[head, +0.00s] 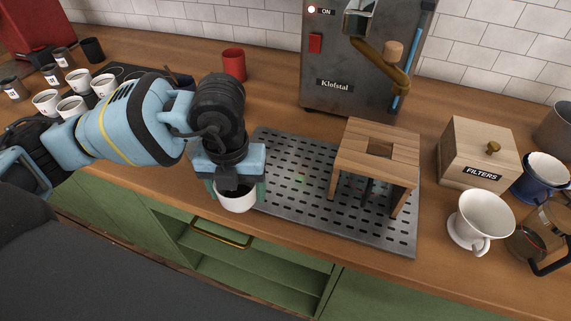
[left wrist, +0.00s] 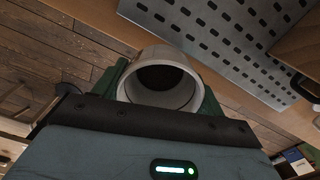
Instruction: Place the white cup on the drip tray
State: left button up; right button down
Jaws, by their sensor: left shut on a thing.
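The white cup (head: 237,199) is held in my left gripper (head: 236,192), in front of the left front corner of the drip tray. In the left wrist view the cup (left wrist: 160,88) sits between the two green fingers, its dark opening facing the camera. The drip tray (head: 290,205) is a grey slotted metal plate on the wooden counter; it also shows in the left wrist view (left wrist: 205,42). The cup looks apart from the tray, beside its left edge. My right gripper is not in view.
A wooden stand (head: 376,150) stands on the tray's right part; the tray's left part is bare. Behind is the Klofstal machine (head: 340,85). A white dripper (head: 480,220) and a filters box (head: 478,153) stand at right. Several cups and a red cup (head: 234,65) stand at left.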

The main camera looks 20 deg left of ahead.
pick_arm(q)
jog(key=n, duration=0.6)
jog(key=shift+r, duration=0.2)
jog(key=n, duration=0.4)
jog(key=shift+w+r, duration=0.1)
jog(key=w+d, duration=0.1)
jog(key=w, duration=0.4)
jog(key=w+d+f, duration=0.1)
jog(key=w+d, duration=0.1)
jog(key=w, duration=0.3)
jog(key=w+d, duration=0.1)
jog(key=w, duration=0.4)
jog(key=shift+w+d+f+b, duration=0.2)
jog(key=shift+f+b, duration=0.05)
jog(key=shift+b, duration=0.15)
jog(key=shift+f, duration=0.1)
jog(key=shift+f, duration=1.65)
jog(key=shift+f, duration=0.15)
jog(key=o, duration=1.1)
